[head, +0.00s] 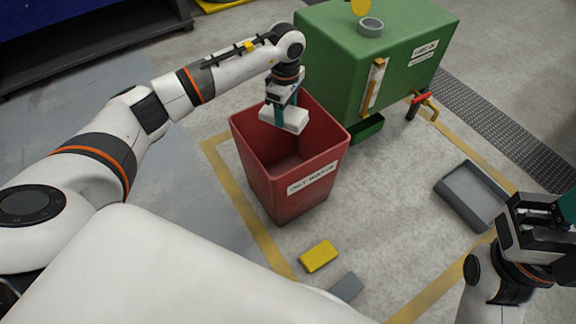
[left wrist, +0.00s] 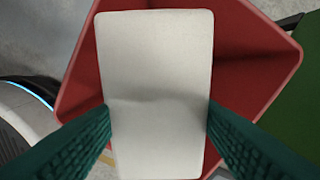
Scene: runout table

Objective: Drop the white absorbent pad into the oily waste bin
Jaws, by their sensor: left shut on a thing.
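The white absorbent pad (head: 284,118) is held between the teal fingers of my left gripper (head: 284,108). It hangs over the open mouth of the red oily waste bin (head: 290,190), towards its far side. In the left wrist view the pad (left wrist: 155,70) fills the middle between both fingers (left wrist: 158,130), with the red rim of the bin (left wrist: 285,55) around and below it. The visible floor of the bin looks empty. My right gripper (head: 562,215) is at the right edge of the head view, partly cut off, away from the bin; its jaw opening is unclear.
A green tank (head: 345,60) on legs stands just behind the bin, with a red-handled valve (head: 422,98). A grey tray (head: 470,195) lies on the floor at right. A yellow block (head: 319,256) and a grey block (head: 346,288) lie in front of the bin.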

